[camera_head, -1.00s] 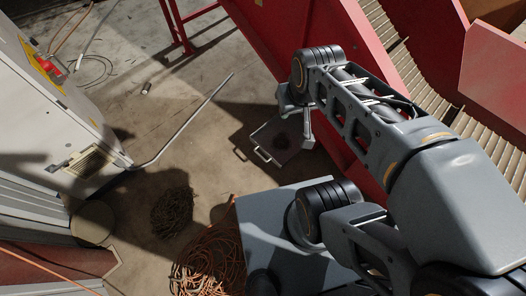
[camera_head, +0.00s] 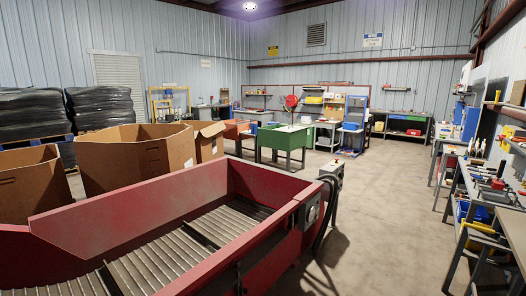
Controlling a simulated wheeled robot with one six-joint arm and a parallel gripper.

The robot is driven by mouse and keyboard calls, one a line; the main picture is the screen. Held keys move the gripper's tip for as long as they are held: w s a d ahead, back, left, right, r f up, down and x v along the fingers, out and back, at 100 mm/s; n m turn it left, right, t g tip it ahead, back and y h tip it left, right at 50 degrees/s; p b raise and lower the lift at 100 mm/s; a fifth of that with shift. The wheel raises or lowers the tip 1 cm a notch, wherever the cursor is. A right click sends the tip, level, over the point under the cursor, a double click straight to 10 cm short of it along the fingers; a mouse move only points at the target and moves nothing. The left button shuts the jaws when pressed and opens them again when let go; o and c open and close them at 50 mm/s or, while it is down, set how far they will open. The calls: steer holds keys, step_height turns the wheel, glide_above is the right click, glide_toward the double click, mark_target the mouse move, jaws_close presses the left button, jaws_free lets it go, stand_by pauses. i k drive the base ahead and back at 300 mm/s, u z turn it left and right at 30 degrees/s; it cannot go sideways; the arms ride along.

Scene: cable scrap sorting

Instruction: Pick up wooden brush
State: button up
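I cannot make out a wooden brush in the current view. Several small tools and items lie on the long workbench (camera_head: 480,190) along the right wall, too small to tell apart. My gripper and arm are not in the current view.
A red conveyor trough (camera_head: 270,258) with a slatted metal bed fills the lower left. Large cardboard boxes (camera_head: 120,165) stand behind it. A green machine (camera_head: 284,137) and shelves stand at the back. The concrete floor (camera_head: 385,225) between trough and right bench is clear.

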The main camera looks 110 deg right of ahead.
mark_target(472, 162)
steer(key=z, duration=5.25)
steer(key=i, duration=5.1)
steer(key=z, duration=0.2)
